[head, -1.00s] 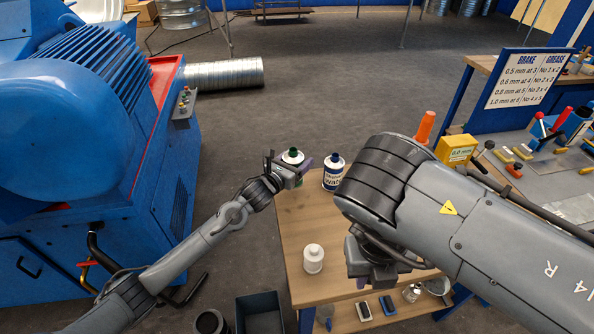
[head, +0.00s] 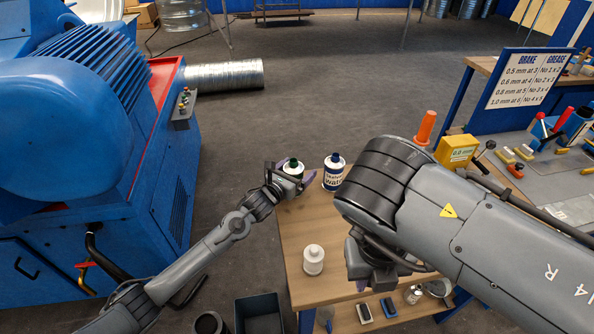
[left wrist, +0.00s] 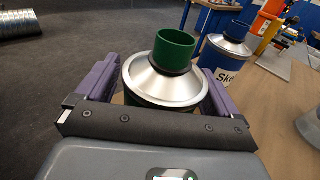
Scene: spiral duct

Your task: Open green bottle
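The green bottle (head: 292,168) has a green neck and a silver conical shoulder. It stands out at the far left part of the workbench, and it also shows in the left wrist view (left wrist: 165,80). My left gripper (head: 294,178) has its purple fingers on both sides of the bottle below the shoulder and appears shut on it; the contact itself is hidden. I cannot tell whether the bottle's base touches the bench. My right gripper (head: 364,280) hangs over the bench's near part, mostly hidden under its own arm, so its fingers do not show clearly.
A blue and white bottle (head: 334,172) stands just right of the green one. A white bottle (head: 313,260) stands nearer on the wooden bench (head: 300,225). A blue machine (head: 150,190) is at left. A yellow box (head: 456,151) and an orange cone (head: 425,128) are at right.

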